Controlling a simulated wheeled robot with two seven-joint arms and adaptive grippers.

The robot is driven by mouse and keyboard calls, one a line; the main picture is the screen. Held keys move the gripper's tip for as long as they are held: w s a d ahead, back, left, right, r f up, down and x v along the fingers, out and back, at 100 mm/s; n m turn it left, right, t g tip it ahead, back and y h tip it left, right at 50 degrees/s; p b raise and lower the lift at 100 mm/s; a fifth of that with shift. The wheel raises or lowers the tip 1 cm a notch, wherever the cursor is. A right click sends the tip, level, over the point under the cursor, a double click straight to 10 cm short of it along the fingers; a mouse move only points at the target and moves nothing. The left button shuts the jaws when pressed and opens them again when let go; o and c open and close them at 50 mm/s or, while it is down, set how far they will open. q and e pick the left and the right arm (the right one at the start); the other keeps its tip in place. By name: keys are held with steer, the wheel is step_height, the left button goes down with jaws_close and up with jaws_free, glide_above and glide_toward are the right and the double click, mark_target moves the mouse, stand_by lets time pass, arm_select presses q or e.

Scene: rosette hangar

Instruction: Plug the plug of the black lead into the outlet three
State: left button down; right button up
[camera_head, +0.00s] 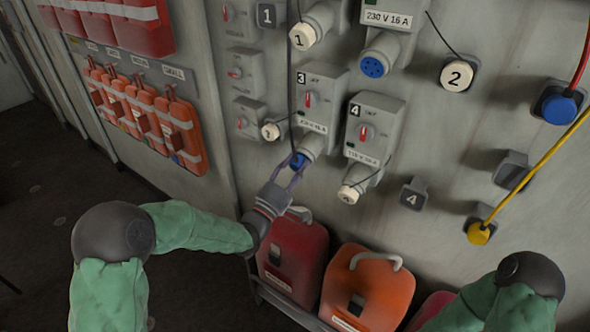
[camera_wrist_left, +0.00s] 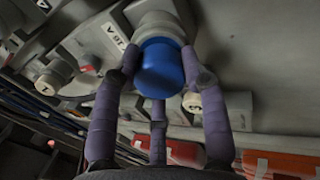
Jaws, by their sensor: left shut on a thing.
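Outlet three (camera_head: 318,92) is a grey wall box marked 3 with a red switch, a 230 V 16 A label and a round socket (camera_head: 313,146) angled downward. My left gripper (camera_head: 297,168) is shut on the blue plug (camera_head: 298,160) right at this socket's mouth. The black lead (camera_head: 291,85) hangs down from above to the plug. In the left wrist view, three fingers surround the blue plug (camera_wrist_left: 160,70), whose far end meets the pale socket collar (camera_wrist_left: 160,22). How deep it sits is hidden. My right gripper is out of view; only its arm shows at lower right.
Cap 3 (camera_head: 270,131) hangs left of outlet three. Outlet four (camera_head: 374,128) is close on the right, with a white cap (camera_head: 349,193) at its socket. Red (camera_head: 293,250) and orange (camera_head: 368,287) containers stand below. A yellow lead (camera_head: 540,162) runs at right.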

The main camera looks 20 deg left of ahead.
arm_select(q)
steer(key=shift+w, duration=0.15)
steer(key=c, duration=0.6)
jaws_free()
steer(key=shift+r, duration=0.1)
steer(key=v, duration=1.2)
steer(key=d+f+m+g+y, duration=0.2)
steer(key=f+g, duration=0.2)
steer(key=f, duration=0.9)
steer(key=d+f+m+g+y, duration=0.2)
steer(key=f+g, duration=0.3)
steer(key=f, duration=0.7)
steer(key=s+d+f+m+g, duration=0.3)
steer(key=s+f+m+g, duration=0.1)
steer(key=s+f, duration=0.5)
steer(key=s+d+f+m+g, duration=0.3)
steer(key=s+f+g, duration=0.4)
steer(key=s, duration=0.5)
steer(key=shift+s+d+f+m, duration=0.4)
steer(key=shift+d+f, duration=0.15)
steer(key=shift+f, duration=0.3)
